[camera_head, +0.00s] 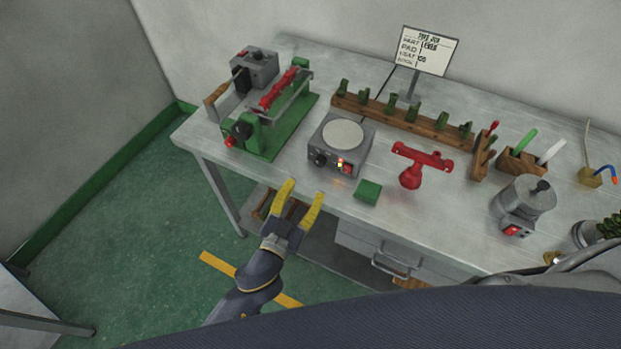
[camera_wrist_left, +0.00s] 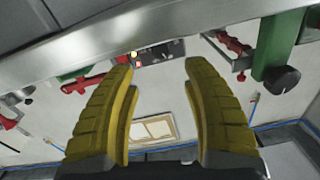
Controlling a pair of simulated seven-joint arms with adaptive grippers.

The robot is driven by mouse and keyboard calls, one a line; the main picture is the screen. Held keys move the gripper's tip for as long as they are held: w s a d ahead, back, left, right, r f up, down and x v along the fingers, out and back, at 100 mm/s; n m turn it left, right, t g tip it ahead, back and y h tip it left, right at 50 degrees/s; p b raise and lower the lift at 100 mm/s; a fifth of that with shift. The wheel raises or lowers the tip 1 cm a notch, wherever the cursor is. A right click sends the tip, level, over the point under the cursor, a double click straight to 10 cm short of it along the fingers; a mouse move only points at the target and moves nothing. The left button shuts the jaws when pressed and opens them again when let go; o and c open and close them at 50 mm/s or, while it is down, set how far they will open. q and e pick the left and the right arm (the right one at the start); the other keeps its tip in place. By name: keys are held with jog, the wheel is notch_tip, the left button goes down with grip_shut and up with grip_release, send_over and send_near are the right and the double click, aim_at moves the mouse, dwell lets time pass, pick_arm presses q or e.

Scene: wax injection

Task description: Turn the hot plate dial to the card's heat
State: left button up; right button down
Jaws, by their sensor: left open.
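The hot plate (camera_head: 352,164) is a grey box with a round pale top on the bench, left of centre. Its dark dial (camera_head: 320,159) is on the front face, left of small lit red and yellow lights. The hot plate's dark front (camera_wrist_left: 160,50) also shows in the left wrist view, beyond the fingers. The white card (camera_head: 427,50) stands on a post at the back; its small text is too blurred to read surely. My left gripper (camera_head: 302,192) is open and empty, in front of the bench edge and below the hot plate, apart from the dial. My right gripper is out of view.
A green wax press (camera_head: 262,137) stands left of the hot plate. A green block (camera_head: 368,191) lies at its front right, with a red stand (camera_head: 412,172) beyond. A wooden rack (camera_head: 400,117) runs behind. A grey pot (camera_head: 526,197) stands at right.

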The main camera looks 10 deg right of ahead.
pick_arm(q)
jog(key=shift+v, duration=1.55)
